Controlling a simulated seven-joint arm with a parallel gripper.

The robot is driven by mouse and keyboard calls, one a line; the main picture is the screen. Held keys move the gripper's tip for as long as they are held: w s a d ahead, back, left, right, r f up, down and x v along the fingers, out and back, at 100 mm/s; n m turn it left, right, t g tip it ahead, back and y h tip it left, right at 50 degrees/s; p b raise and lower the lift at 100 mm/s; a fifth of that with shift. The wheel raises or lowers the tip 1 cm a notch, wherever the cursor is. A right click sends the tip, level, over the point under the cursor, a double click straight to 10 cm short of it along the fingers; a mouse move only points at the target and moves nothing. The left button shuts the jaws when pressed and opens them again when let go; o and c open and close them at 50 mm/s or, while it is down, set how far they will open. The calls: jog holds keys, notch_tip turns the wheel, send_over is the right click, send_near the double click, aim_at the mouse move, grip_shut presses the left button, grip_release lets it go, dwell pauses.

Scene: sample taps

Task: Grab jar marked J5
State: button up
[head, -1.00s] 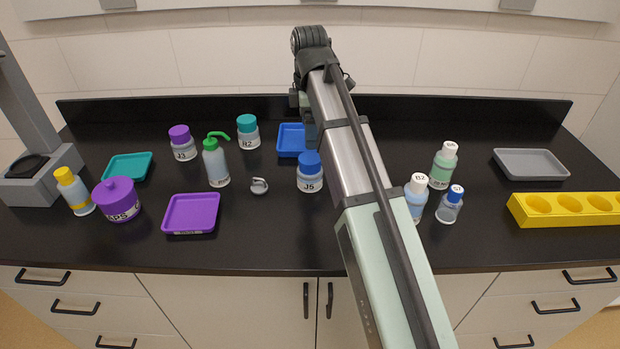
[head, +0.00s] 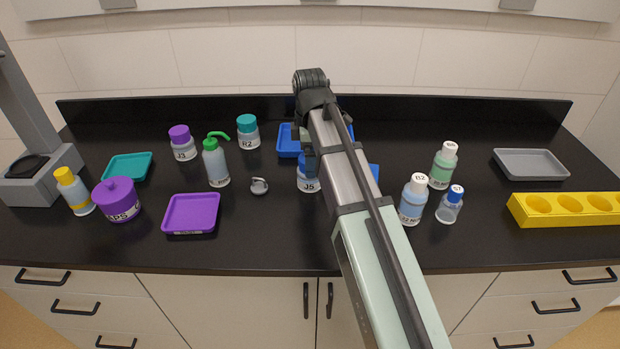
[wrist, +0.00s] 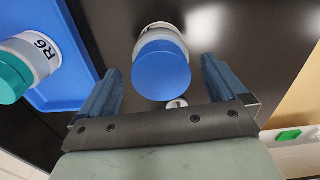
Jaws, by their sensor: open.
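The jar marked J5 (head: 308,186) stands upright on the black counter. It is clear with a white label, and my arm partly hides its blue lid in the head view. In the wrist view a blue-lidded jar (wrist: 161,70), which appears to be the same one, sits between and slightly beyond my fingertips, its label out of sight. My gripper (wrist: 162,66) is open, with a blue-grey finger on each side of the lid and gaps showing. In the head view my gripper (head: 308,152) is largely hidden by my arm, just above the jar.
A blue tray (head: 287,141) lies behind; in the wrist view a teal-lidded jar marked R6 (wrist: 32,60) is on a blue tray (wrist: 65,90). A grey ring-like item (head: 259,186) lies left of J5. Bottles (head: 412,205) stand to the right. Counter in front is clear.

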aim_at(304, 184)
jog(key=shift+f, duration=2.35)
jog(key=c, duration=1.2)
jog(key=shift+o, duration=0.2)
jog(key=shift+r, duration=0.1)
